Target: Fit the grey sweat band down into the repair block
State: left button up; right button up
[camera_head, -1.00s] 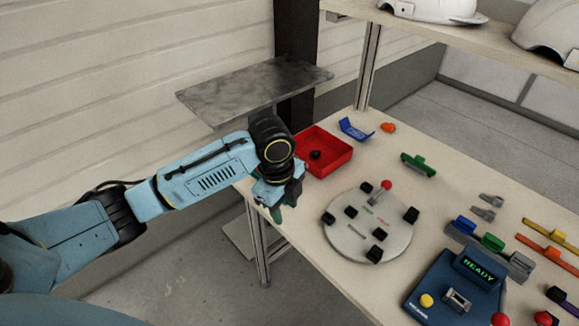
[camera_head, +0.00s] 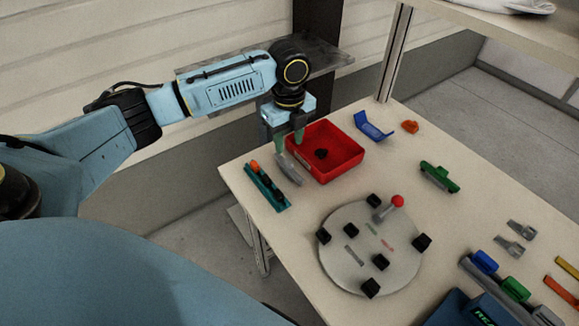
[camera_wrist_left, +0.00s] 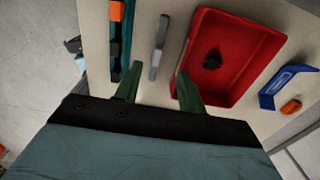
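A slim grey piece (camera_head: 290,168), which looks like the grey sweat band, lies on the table beside the red bin. It also shows in the left wrist view (camera_wrist_left: 159,48), just beyond the gap between the fingers. My left gripper (camera_head: 289,140) is above it, fingers pointing down, open and empty; it also shows in the left wrist view (camera_wrist_left: 158,88). I cannot tell for sure which thing is the repair block; a grey block (camera_head: 508,303) with blue and green pieces on it is at the lower right, partly cut off. My right gripper is not in view.
The red bin (camera_head: 345,172) holds a black piece. A teal strip (camera_head: 268,188) with orange and black parts lies left of the grey piece. A round grey plate (camera_head: 345,262) with several black blocks and a red-knobbed lever stands in front. Blue (camera_head: 372,128) and green (camera_head: 438,178) pieces lie behind.

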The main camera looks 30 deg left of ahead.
aim_at(288, 161)
pick_arm(q)
jog(key=shift+f, duration=0.75)
jog(key=shift+w+f, duration=0.1)
jog(key=shift+f, duration=0.2)
jog(key=shift+s+d+f+b, duration=0.1)
jog(key=shift+s+f+b, duration=0.05)
jog(key=shift+f, duration=0.3)
jog(key=shift+s+f+b, duration=0.1)
jog(key=shift+f+b, duration=0.05)
jog(key=shift+f, duration=0.3)
notch_tip(288, 161, down, 3)
jog(key=shift+s+r+b, duration=0.15)
jog(key=shift+b, duration=0.15)
jog(key=shift+f, duration=0.4)
jog(key=shift+c, duration=0.3)
jog(key=c, duration=0.5)
jog(key=shift+c, duration=1)
grip_shut()
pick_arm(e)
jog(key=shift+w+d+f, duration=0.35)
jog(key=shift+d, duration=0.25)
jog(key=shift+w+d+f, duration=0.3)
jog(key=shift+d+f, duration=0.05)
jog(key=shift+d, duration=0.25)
